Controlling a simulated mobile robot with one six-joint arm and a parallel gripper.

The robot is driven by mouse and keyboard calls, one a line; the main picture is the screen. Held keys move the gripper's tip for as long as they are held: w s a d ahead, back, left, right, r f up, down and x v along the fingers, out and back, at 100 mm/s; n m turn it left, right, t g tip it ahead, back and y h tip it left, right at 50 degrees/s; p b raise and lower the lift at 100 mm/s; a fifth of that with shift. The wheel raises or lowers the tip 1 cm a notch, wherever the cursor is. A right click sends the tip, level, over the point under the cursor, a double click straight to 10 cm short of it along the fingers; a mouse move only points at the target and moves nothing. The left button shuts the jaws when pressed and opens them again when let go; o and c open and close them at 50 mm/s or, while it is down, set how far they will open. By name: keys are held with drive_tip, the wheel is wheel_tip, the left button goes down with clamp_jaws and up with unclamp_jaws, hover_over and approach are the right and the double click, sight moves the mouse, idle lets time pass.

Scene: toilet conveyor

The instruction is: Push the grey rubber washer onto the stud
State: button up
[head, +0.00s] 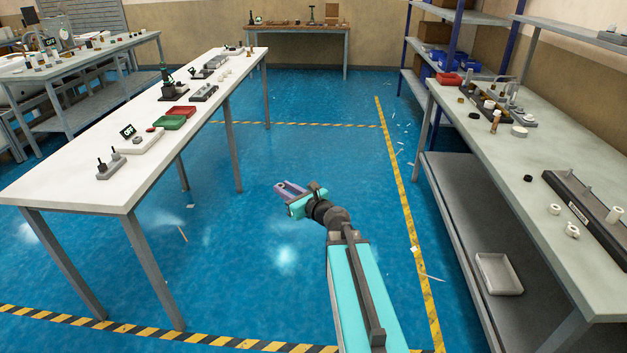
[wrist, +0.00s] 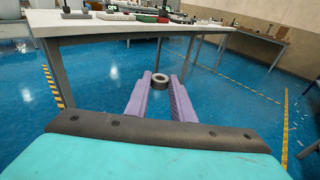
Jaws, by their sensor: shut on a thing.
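My gripper (head: 288,189) is held out over the open floor, between the white table on the left and the grey table on the right. In the wrist view its two purple fingers (wrist: 160,85) are closed on the grey rubber washer (wrist: 160,77), a thick ring with its hole visible, at their tips. The washer is too small to make out in the head view. A grey block with two dark upright studs (head: 109,165) stands near the front end of the white table, left of and apart from my gripper. It also shows at the top left of the wrist view (wrist: 75,14).
On the white table (head: 75,190), a white base with an OFF display (head: 138,142), a green tray (head: 169,123) and a red tray (head: 181,111) lie behind the stud block. The grey table (head: 480,150) at right carries several parts. The floor between the tables is mostly clear.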

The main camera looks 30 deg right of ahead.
drive_tip(key=s+a+n+g+y, duration=0.3)
drive_tip(key=s+a+n+y, duration=0.1)
drive_tip(key=a, duration=0.4)
drive_tip(key=s+a+n+g+y, duration=0.3)
drive_tip(key=s+a+y, duration=0.3)
drive_tip(key=a, duration=0.3)
drive_tip(key=shift+s+a+n+g, duration=0.3)
drive_tip(key=shift+s+n+g, duration=0.15)
drive_tip(key=shift+n, duration=0.35)
drive_tip(key=shift+t, duration=0.25)
